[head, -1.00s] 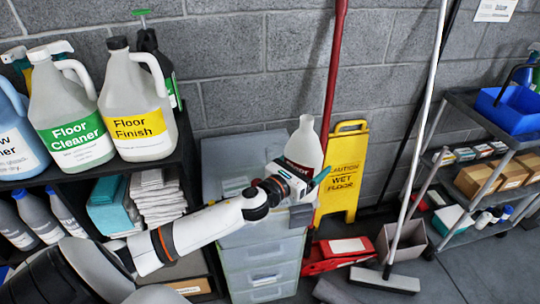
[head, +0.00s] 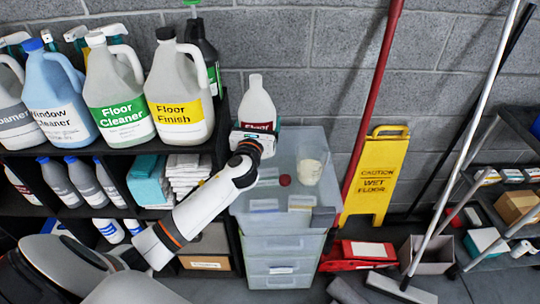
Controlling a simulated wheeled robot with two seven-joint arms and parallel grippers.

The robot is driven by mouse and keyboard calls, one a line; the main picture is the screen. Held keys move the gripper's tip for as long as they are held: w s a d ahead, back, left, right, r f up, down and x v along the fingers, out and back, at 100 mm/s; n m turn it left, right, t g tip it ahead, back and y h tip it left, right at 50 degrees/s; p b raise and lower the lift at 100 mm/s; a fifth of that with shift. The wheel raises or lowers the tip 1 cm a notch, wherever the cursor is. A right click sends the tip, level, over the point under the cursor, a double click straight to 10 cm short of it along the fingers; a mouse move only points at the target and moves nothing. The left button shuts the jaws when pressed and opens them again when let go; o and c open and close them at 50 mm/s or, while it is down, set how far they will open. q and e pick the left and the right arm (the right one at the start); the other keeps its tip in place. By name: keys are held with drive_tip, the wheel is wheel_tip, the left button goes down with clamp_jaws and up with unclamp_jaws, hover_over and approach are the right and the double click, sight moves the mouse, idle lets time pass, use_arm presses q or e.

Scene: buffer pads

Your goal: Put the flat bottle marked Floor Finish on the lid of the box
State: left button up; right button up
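My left gripper (head: 254,132) is shut on a white bottle (head: 257,100) with a dark red label, held upright above the back left of the clear plastic box unit. The label is mostly hidden by the gripper, so I cannot read it. The box's pale lid (head: 243,209) has a cup (head: 309,172), a red round cap (head: 285,180) and small flat pieces on or under its see-through surface. A big jug (head: 179,100) with a yellow Floor Finish label stands on the shelf at left. My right gripper is not in view.
The dark shelf (head: 222,150) at left holds several jugs, bottles and towels. A red pole (head: 372,100) and a yellow wet floor sign (head: 376,175) stand right of the box. A cart (head: 475,190) is at far right.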

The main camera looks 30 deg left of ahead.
use_arm(q)
drive_tip(key=f, duration=0.2)
drive_tip(key=f+b, duration=0.1)
drive_tip(key=f, duration=0.3)
drive_tip(key=shift+s+a+b, duration=0.1)
drive_tip(key=shift+a+b, duration=0.15)
drive_tip(key=shift+b, duration=0.1)
wheel_tip(320, 180, down, 3)
drive_tip(key=shift+f+b, duration=0.15)
drive_tip(key=shift+b, duration=0.55)
drive_tip(key=shift+f, duration=0.2)
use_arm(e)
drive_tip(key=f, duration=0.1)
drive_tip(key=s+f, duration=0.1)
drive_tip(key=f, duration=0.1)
use_arm(q)
drive_tip(key=shift+f, duration=0.1)
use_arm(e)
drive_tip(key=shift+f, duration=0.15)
use_arm(q)
drive_tip(key=o, duration=1.5)
drive_tip(key=shift+f, duration=0.1)
drive_tip(key=shift+r, duration=0.25)
drive_tip(key=v, duration=1.2)
drive_tip(key=shift+d, duration=0.15)
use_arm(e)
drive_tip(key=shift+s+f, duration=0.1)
